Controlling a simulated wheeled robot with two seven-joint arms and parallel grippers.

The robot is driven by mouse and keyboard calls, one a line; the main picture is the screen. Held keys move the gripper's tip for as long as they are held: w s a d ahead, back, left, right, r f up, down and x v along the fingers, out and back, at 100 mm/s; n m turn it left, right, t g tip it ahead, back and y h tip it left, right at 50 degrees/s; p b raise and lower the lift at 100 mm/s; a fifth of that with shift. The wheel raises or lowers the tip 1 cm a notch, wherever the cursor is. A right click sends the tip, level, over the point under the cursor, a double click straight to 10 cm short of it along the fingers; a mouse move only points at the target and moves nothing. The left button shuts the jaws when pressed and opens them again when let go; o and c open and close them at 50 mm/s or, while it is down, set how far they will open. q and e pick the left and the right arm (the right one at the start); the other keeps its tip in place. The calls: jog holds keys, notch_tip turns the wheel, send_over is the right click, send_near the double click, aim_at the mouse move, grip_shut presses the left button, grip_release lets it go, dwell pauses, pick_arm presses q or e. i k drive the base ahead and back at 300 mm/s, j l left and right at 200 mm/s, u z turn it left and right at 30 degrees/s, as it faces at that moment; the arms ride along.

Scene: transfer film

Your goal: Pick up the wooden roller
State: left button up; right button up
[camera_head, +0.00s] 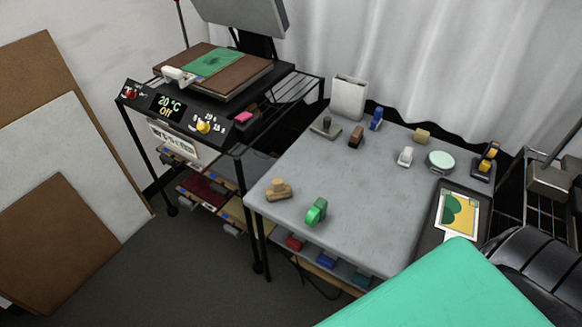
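A small tan wooden piece (278,189), seemingly the wooden roller, lies near the left corner of the grey table (355,200). It has a rounded upper part on a wider lower part; its exact form is too small to make out. A green tape roll (315,211) stands to its right, apart from it. Neither of my grippers is in view, and nothing is touching the wooden piece.
Stamps, a tan block (421,136), a round tin (440,162) and a tape dispenser (487,160) stand toward the table's back. A heat press (195,100) stands left. A teal surface (450,290) blocks the lower right. The table's middle is clear.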

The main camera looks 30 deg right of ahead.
aim_at(279, 190)
jog(key=z, duration=0.8)
jog(key=i+j+z, duration=0.1)
jog(key=j, duration=0.25)
jog(key=i+j, duration=0.25)
jog(key=i+j+z, duration=0.15)
jog(key=j, duration=0.25)
jog(key=i+j, duration=0.15)
jog(key=j, duration=0.2)
jog(key=i+j+z, duration=0.15)
jog(key=j, duration=0.2)
